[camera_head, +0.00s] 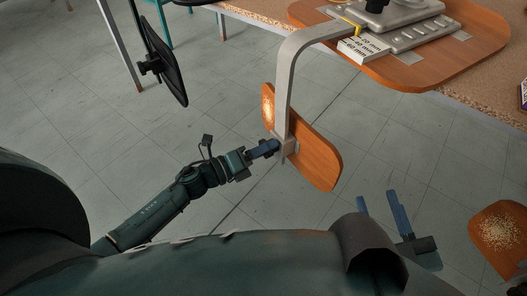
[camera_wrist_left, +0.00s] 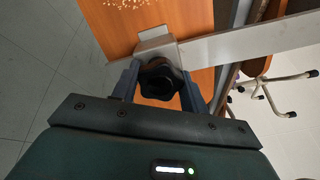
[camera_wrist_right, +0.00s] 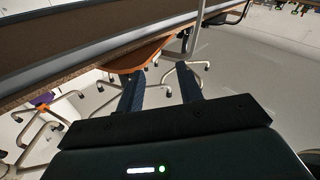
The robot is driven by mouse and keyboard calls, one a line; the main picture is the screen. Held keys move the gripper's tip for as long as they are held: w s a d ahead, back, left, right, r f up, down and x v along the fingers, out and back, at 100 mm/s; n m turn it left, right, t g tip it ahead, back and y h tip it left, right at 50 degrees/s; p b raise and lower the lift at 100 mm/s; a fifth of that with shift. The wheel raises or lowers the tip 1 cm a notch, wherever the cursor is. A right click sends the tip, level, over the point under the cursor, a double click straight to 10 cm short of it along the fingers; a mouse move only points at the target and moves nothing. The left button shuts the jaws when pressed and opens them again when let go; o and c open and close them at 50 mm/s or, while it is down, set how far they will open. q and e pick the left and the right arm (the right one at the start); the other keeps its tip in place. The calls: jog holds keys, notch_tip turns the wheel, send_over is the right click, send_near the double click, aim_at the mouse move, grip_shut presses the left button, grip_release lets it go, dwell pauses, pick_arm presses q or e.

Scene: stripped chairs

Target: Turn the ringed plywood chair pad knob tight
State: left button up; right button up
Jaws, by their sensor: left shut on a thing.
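The plywood chair's back pad (camera_head: 312,150) is an orange-brown board with a worn pale patch, carried by a bent grey metal bar (camera_head: 300,55). A yellow ring or tie (camera_head: 352,26) loops around the bar near the seat (camera_head: 405,75). In the left wrist view, a black lobed knob (camera_wrist_left: 158,80) sits at the bar's bracket against the pad (camera_wrist_left: 140,22). My left gripper (camera_head: 272,148) is shut on this knob, one finger on each side. My right gripper (camera_head: 380,208) is open and empty, apart from the pad at the lower right.
Another worn wooden pad (camera_head: 500,235) is at the right edge. Tiled floor is open at left.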

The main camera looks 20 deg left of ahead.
pick_arm(q)
jog(key=m+b, duration=0.1)
jog(key=m, duration=0.2)
jog(key=shift+f, duration=0.1)
jog(key=shift+m+b, duration=0.35)
jog(key=shift+m, duration=0.15)
jog(key=o, duration=1)
jog(key=p+v, duration=0.1)
jog(key=v, duration=1.2)
jog(key=shift+s, duration=0.15)
